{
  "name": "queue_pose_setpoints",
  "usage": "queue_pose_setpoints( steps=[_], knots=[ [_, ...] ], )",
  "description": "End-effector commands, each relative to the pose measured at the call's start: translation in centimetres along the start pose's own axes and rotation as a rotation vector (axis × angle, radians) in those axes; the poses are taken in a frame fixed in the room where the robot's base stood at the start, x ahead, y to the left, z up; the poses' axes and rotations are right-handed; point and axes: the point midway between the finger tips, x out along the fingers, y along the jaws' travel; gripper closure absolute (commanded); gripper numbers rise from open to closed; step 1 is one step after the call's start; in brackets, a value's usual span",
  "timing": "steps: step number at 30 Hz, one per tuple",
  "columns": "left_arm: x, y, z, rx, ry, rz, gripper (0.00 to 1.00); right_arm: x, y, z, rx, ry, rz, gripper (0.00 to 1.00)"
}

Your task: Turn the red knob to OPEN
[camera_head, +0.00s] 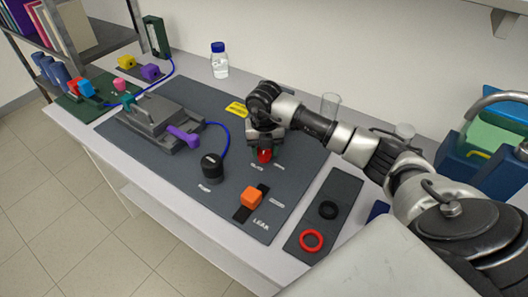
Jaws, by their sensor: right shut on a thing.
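The red knob (264,156) stands on the dark grey rig panel (300,128), right of its middle. My right gripper (265,148) comes down over the knob from above and is shut on it. The gripper hides the knob's top. Small white print lies on the panel in front of the knob and to its right; it is too small to read for certain. My left gripper is not in view.
A black knob (212,167), an orange block (251,196) and a grey device with a purple handle (184,136) are on the panel. A small dark mat (327,187) holds a red and a black ring. A bottle (219,62) stands behind.

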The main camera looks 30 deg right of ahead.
Motion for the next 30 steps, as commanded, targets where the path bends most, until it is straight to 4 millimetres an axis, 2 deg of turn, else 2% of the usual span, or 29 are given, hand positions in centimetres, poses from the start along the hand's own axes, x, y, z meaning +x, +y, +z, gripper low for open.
queue_pose_setpoints(
  steps=[1, 15, 30],
  knots=[
    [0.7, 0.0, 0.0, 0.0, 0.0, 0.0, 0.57, 0.2, -0.1, 0.1, -0.043, -0.004, 0.0, 0.78],
    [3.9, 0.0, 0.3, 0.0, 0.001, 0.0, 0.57, 0.2, -0.2, 0.2, -0.49, -0.005, 0.0, 0.78],
    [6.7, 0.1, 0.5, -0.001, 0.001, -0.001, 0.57, 0.1, -0.3, 0.3, -0.925, -0.006, 0.001, 0.78]
  ],
)
